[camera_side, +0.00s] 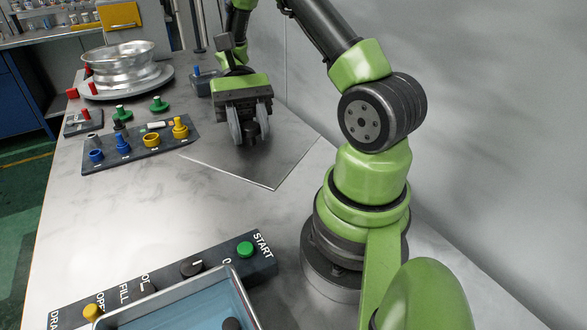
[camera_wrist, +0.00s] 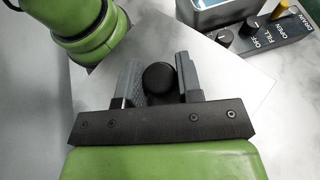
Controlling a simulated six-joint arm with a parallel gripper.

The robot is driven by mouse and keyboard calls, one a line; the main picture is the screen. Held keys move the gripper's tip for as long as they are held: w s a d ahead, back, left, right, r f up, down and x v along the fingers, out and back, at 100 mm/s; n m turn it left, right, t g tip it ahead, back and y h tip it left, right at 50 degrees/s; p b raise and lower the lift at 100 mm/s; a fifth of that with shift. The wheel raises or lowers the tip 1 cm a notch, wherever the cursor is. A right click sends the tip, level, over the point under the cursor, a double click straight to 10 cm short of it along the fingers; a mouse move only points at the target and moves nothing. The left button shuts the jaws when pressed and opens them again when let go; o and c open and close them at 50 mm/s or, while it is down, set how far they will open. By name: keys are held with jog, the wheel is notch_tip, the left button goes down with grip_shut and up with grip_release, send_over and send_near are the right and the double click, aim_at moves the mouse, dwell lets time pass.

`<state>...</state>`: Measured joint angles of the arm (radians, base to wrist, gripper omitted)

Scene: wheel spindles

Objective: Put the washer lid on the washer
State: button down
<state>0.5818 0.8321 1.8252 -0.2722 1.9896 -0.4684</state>
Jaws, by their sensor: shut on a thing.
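The washer lid (camera_side: 285,165) is a thin grey metal plate, lying level at or just above the table beyond my arm's base. I cannot tell whether it touches the table. In the wrist view the lid (camera_wrist: 228,100) shows around its round black knob (camera_wrist: 158,78). My gripper (camera_side: 250,138) is over the lid, pointing down, its fingers (camera_wrist: 160,88) shut on the knob from both sides. The washer (camera_side: 185,305) is an open metal-rimmed tub with blue water, at the bottom of the side view and partly cut off. Its rim also shows in the wrist view (camera_wrist: 205,10).
A control panel (camera_side: 165,280) with START, FILL and OPEN labels runs along the washer. A tray of coloured fittings (camera_side: 140,143) is left of the lid. A wheel rim (camera_side: 122,66) stands behind. The table between lid and washer is clear.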

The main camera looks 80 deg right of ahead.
aim_at(279, 129)
jog(key=s+d+n+g+h, duration=0.2)
jog(key=d, duration=0.1)
jog(key=s+d+n+g, duration=0.1)
jog(key=d, duration=0.1)
jog(key=shift+d+f+n+h, duration=0.1)
jog(key=shift+f+n+h, duration=0.2)
jog(key=shift+h, duration=0.1)
jog(key=s+d+f+n+h, duration=0.1)
jog(key=d+f+n+h, duration=0.25)
jog(key=n+h, duration=0.5)
jog(key=s+d+f+n+h, duration=0.1)
jog(key=d+f+n+h, duration=0.1)
jog(key=d+n+h, duration=0.5)
jog(key=f, duration=0.3)
jog(key=a+f+n+h, duration=0.1)
jog(key=f, duration=0.2)
jog(key=a+f+h, duration=0.1)
jog(key=f, duration=0.3)
jog(key=shift+w+t, duration=0.15)
jog(key=shift+t, duration=0.25)
jog(key=c, duration=0.8)
grip_release()
